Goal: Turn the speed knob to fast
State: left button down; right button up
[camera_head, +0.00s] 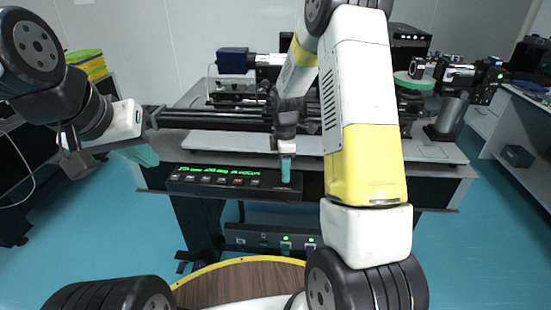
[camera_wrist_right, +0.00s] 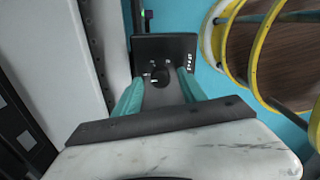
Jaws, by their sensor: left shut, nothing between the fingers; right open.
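The black control panel (camera_head: 308,184) is on the front edge of the optical table, with a green lit display and a row of buttons. My right gripper (camera_head: 286,174) points down at the panel, right of the display, and hides the knob in the head view. In the right wrist view, the dark round knob (camera_wrist_right: 160,78) sits on the panel (camera_wrist_right: 178,46) with small white marks around it. The open teal fingers of my right gripper (camera_wrist_right: 160,76) are on either side of it; contact cannot be told. My left gripper (camera_head: 146,156) is shut and empty, left of the panel.
The optical table (camera_head: 425,152) carries a long black stage and optical parts behind my right gripper. A lower box with lit switches (camera_head: 272,241) is under the table. A round wooden top with a yellow rim (camera_head: 225,262) is in front.

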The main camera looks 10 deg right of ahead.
jog(key=shift+f, duration=0.25)
jog(key=shift+c, duration=0.4)
grip_shut()
